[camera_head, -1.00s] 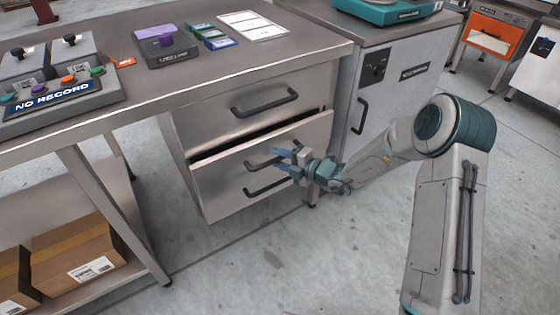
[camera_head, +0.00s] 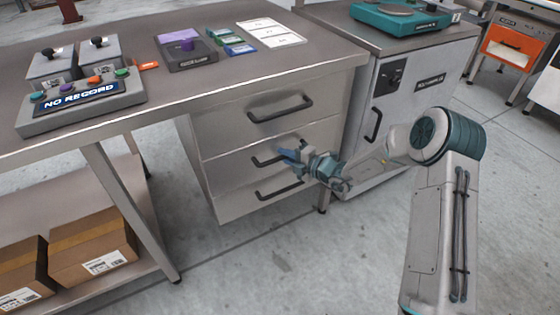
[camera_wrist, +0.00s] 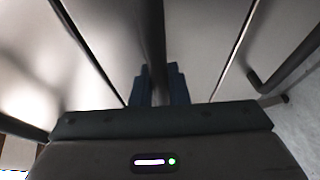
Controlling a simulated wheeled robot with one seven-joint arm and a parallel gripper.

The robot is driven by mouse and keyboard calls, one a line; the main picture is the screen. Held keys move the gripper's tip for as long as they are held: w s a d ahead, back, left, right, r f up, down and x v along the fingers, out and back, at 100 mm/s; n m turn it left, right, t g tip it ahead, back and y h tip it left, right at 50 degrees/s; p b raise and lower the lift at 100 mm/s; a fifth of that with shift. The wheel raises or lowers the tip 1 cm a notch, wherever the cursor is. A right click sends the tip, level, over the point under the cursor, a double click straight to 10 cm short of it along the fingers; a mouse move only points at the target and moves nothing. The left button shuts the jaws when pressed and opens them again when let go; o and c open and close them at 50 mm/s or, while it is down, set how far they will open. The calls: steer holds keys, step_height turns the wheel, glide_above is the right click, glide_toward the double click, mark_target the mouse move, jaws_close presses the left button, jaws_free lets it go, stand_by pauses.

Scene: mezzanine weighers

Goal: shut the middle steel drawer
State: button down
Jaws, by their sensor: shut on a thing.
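The middle steel drawer (camera_head: 225,170) is in the head view, in the cabinet under the bench. Its front sits level with the drawer fronts above and below, and no gap shows. Its dark bar handle (camera_head: 262,162) is partly hidden by my gripper (camera_head: 290,156). In the wrist view the handle (camera_wrist: 152,40) runs down between the blue fingers of my gripper (camera_wrist: 159,85). The gripper is shut on this handle.
The top drawer handle (camera_head: 280,110) and bottom drawer handle (camera_head: 280,190) are close above and below. A grey cabinet (camera_head: 400,100) stands to the right. A bench leg (camera_head: 130,205) stands to the left. The floor in front is clear.

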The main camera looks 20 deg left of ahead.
steer(key=shift+w+a+r, duration=0.1)
steer(key=shift+w+r, duration=0.05)
steer(key=c, duration=1.4)
jaws_free()
steer(key=shift+a, duration=0.1)
steer(key=p+v, duration=0.3)
steer(key=v, duration=1.1)
